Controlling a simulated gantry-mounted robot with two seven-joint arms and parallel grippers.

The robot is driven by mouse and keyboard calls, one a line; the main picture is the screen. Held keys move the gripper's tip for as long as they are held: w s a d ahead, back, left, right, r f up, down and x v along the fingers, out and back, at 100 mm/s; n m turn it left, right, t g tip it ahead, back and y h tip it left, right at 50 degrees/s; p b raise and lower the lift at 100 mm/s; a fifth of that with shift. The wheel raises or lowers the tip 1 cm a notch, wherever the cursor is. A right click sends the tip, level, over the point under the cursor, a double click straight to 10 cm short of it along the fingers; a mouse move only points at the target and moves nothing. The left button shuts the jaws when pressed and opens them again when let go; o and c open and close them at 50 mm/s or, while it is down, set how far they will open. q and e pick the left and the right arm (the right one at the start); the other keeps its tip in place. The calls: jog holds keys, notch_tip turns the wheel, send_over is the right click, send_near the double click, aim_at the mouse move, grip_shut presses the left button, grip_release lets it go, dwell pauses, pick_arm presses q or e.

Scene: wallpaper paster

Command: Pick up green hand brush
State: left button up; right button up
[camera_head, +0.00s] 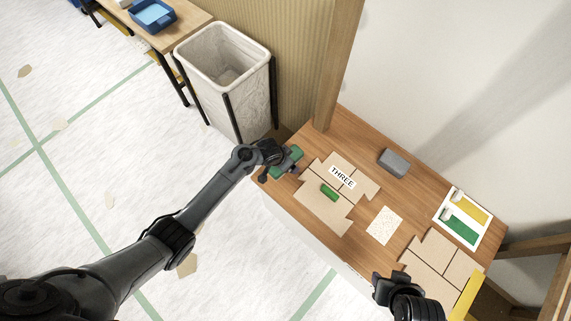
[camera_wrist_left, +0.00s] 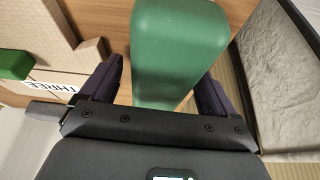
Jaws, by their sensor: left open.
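The green hand brush (camera_head: 289,162) is at the left end of the wooden table in the head view. In the left wrist view the large rounded green body of the brush (camera_wrist_left: 178,45) lies between the two dark fingers of my left gripper (camera_wrist_left: 160,88). My left gripper (camera_head: 273,158) is open around it, and gaps show beside the fingers. The brush's underside is hidden. My right gripper (camera_head: 388,287) is by the table's front edge, away from the brush; its jaw opening is unclear.
A small green block (camera_head: 329,192) and a "THREE" label (camera_head: 342,176) lie on cardboard pieces. A grey block (camera_head: 394,162), a speckled sheet (camera_head: 384,226) and a colour card (camera_head: 462,218) are further right. A lined bin (camera_head: 228,85) stands just left of the table.

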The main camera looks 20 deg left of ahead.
pick_arm(q)
jog(key=shift+w+f, duration=0.25)
jog(key=shift+f, duration=0.2)
jog(key=shift+c, duration=0.4)
jog(key=c, duration=1.1)
jog(key=shift+o, duration=0.2)
jog(key=shift+r, duration=0.55)
jog(key=r+p, duration=0.1)
jog(key=r, duration=0.1)
jog(key=d+r+p, duration=0.1)
jog(key=shift+r, duration=0.4)
jog(key=d+r+p, duration=0.1)
jog(key=d+r, duration=0.2)
jog(key=d, duration=0.2)
jog(key=s+d+r+p, duration=0.1)
jog(key=d+r, duration=0.2)
jog(key=d, duration=0.2)
jog(key=shift+s+d, duration=0.2)
jog(key=shift+d, duration=0.2)
